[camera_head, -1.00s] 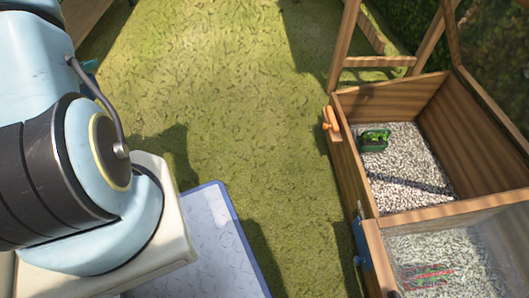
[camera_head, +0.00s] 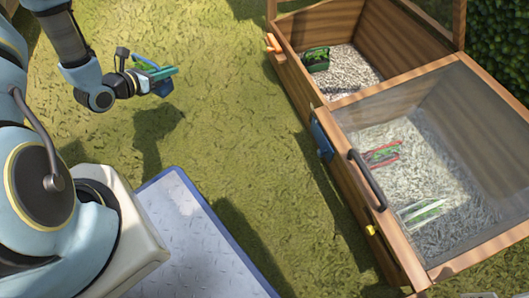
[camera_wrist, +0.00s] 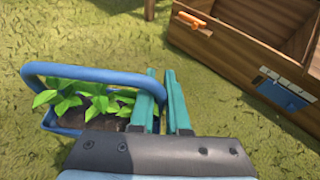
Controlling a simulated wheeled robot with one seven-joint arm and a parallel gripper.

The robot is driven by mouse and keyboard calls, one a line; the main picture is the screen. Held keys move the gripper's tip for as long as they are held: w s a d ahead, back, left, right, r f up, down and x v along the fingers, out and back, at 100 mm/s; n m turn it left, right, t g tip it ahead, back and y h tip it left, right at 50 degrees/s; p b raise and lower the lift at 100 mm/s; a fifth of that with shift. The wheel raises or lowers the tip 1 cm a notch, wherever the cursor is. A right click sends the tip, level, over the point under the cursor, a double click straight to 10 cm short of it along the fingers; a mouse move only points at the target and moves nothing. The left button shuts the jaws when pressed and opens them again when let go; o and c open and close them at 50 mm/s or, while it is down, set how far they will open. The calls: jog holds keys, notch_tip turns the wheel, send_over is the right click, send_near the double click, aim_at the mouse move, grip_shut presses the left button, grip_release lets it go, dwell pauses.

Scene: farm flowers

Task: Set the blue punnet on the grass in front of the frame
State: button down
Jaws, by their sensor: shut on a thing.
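The blue punnet (camera_wrist: 68,123) holds dark soil and leafy green seedlings, and it has a blue arched handle. My gripper (camera_wrist: 170,90) has teal fingers and is shut on the punnet at its right side in the wrist view. In the head view, my gripper (camera_head: 172,74) and the blue punnet (camera_head: 161,88) are at the upper left, held above the grass (camera_head: 215,130) with a shadow below. The wooden frame (camera_head: 330,150) stands to the right, apart from the punnet. Part of the punnet is hidden behind my gripper.
The frame's far bay holds a green punnet (camera_head: 316,60) on gravel. Its near bay, under a clear lid (camera_head: 440,120), holds a red punnet (camera_head: 381,155) and a white one (camera_head: 422,211). Open grass lies between my arm and the frame.

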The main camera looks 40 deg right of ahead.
jog(key=s+d+f+m+g+b, duration=0.2)
jog(key=s+d+f+m+g, duration=0.3)
jog(key=s+d, duration=0.6)
jog(key=s+d+f+m+g+b, duration=0.35)
jog(key=s+d+f, duration=0.25)
jog(key=s+d, duration=0.5)
jog(key=shift+n+g, duration=0.25)
jog(key=shift+n, duration=0.2)
jog(key=shift+w+d+f+b, duration=0.35)
jog(key=shift+f+b, duration=0.45)
jog(key=shift+f, duration=0.85)
jog(key=shift+w+d+f+b, duration=0.35)
jog(key=shift+f+b, duration=0.5)
jog(key=shift+f, duration=0.85)
jog(key=shift+w+d+f+b, duration=0.3)
jog(key=shift+f+b, duration=0.5)
jog(key=shift+f, duration=0.85)
jog(key=shift+f, duration=0.2)
jog(key=c, duration=0.9)
grip_release()
jog(key=shift+r, duration=0.15)
